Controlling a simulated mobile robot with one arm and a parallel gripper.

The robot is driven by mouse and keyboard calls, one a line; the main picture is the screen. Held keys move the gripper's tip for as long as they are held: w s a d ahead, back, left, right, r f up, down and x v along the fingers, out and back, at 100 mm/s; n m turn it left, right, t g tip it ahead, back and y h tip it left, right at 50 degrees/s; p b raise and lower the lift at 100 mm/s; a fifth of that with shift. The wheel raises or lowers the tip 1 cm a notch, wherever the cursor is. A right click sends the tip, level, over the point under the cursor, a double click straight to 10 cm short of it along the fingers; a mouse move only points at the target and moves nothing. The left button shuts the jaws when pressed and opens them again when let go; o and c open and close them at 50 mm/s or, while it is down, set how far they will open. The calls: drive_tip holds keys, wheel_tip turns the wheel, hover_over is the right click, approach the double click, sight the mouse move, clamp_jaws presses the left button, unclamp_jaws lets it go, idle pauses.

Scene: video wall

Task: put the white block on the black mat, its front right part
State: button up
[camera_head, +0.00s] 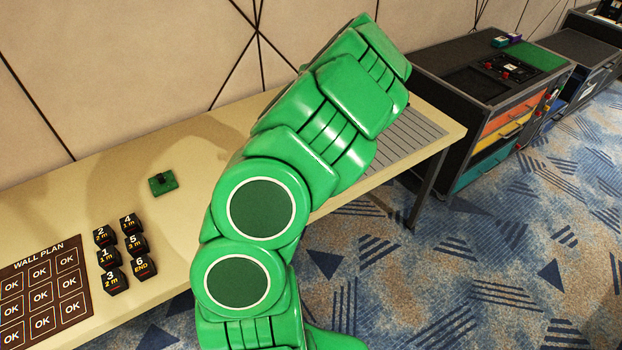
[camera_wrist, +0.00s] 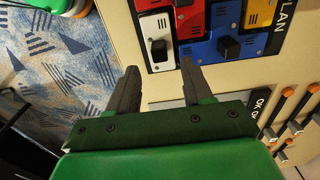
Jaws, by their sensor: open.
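In the wrist view, the white block (camera_wrist: 158,45) has a black knob. It lies at the corner of a group of coloured blocks on a dark, labelled mat (camera_wrist: 270,42), which looks like the black mat. My gripper (camera_wrist: 163,70) is open, its two fingers apart. The white block shows just beyond the fingertips, between their lines. I cannot tell whether a finger touches it. In the head view my arm hides my gripper, the white block and this mat.
In the head view, a green block (camera_head: 162,183), black numbered blocks (camera_head: 122,253) and a wall-plan board (camera_head: 42,268) lie on the table.

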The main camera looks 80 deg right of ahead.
wheel_tip(320, 180, up, 7)
drive_tip(key=shift+r, duration=0.2)
idle(0.4)
